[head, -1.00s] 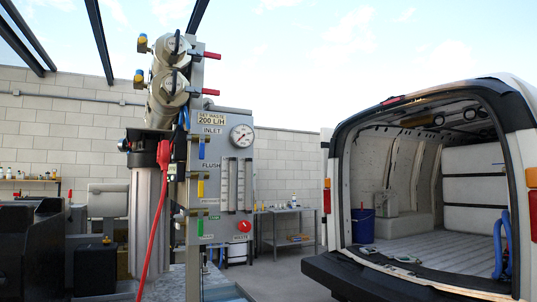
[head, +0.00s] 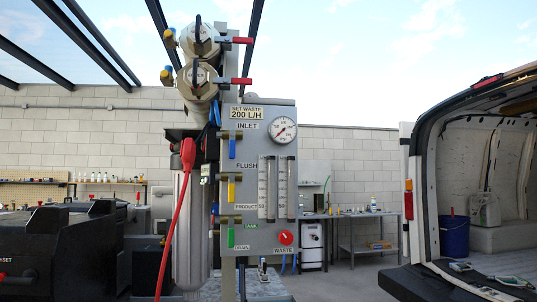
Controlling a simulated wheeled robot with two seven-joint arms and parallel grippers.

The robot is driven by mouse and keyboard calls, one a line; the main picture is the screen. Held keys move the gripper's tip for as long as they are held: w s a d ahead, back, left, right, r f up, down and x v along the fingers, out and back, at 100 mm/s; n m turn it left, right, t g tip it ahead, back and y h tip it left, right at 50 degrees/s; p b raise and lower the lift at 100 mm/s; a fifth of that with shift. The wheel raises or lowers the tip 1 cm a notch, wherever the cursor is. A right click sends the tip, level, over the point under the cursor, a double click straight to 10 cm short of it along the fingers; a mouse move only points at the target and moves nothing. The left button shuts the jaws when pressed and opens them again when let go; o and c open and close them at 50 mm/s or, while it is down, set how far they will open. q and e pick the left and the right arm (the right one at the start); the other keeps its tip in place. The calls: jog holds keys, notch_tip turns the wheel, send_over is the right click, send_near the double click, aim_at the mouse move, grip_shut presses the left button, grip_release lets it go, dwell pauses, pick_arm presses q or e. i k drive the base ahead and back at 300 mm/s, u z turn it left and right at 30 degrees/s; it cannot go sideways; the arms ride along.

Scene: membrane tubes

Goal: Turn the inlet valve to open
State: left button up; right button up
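The grey control panel (head: 268,180) stands upright near the middle of the head view. The inlet valve's blue handle (head: 232,148) hangs straight down at the panel's left edge, just under the INLET label (head: 249,126). Below it are a yellow handle (head: 231,191) by the FLUSH and PRODUCT labels and a green handle (head: 231,237) by the tank and drain labels. Both of these also point down. Neither of my grippers is in view, and nothing is seen touching the inlet valve.
Metal membrane tubes (head: 200,80) with red handles are above. Dark equipment (head: 65,255) fills the lower left. An open van (head: 470,180) stands right, with open floor before it.

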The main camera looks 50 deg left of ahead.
aim_at(233, 133)
jog(key=i, duration=2.9)
jog(key=u, duration=3.45)
